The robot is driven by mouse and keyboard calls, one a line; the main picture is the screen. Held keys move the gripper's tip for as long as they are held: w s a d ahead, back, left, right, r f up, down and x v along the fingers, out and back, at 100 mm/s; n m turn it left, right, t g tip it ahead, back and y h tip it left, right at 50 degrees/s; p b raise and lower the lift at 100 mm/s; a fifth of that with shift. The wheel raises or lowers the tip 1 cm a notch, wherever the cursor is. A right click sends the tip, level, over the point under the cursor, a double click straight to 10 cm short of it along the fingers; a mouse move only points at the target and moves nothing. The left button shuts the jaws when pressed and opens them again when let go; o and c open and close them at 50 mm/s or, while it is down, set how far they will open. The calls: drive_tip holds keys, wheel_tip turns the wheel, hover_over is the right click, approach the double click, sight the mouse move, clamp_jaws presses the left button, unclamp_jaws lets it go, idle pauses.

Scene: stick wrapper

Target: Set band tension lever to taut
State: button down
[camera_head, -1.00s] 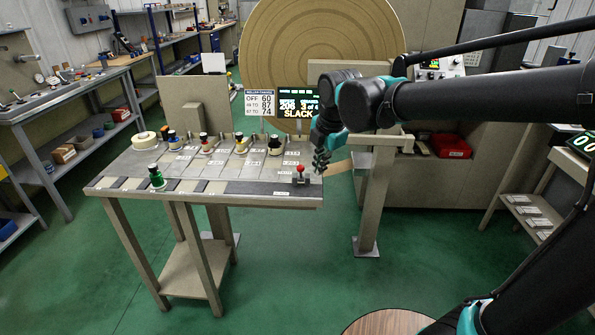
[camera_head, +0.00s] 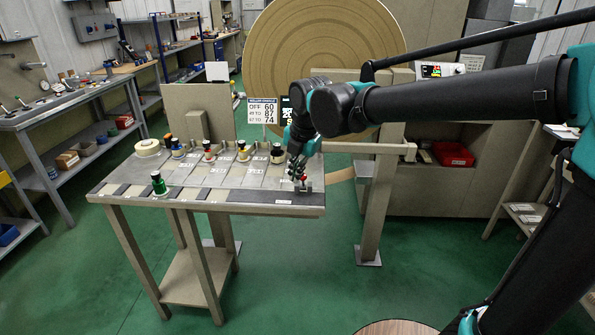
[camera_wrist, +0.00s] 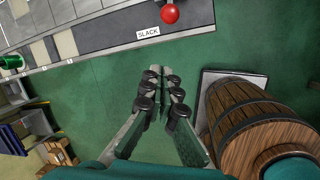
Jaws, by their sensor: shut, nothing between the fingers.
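The band tension lever, with a red ball knob (camera_head: 303,179), stands at the right front end of the bench (camera_head: 240,201). My gripper (camera_head: 296,172) is shut and empty, pointing down close by the knob and partly covering the lever. I cannot tell from the head view whether they touch. In the wrist view the red knob (camera_wrist: 170,14) is at the top edge, beside a label reading SLACK (camera_wrist: 148,32). My fingertips (camera_wrist: 162,82) show below the knob in that picture, apart from it, over green floor.
Several colored-top bottles and a tape roll (camera_head: 148,148) stand along the bench, with a green one (camera_head: 158,183) at the front left. A wooden barrel (camera_wrist: 245,115) shows at right in the wrist view.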

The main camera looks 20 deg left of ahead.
sight(303, 181)
drive_tip(key=w+f, duration=0.4)
drive_tip(key=f, duration=0.1)
drive_tip(key=shift+w+a, duration=0.2)
drive_tip(key=shift+w, duration=0.2)
drive_tip(key=shift+w+r, duration=0.1)
drive_tip(key=shift+w, duration=0.05)
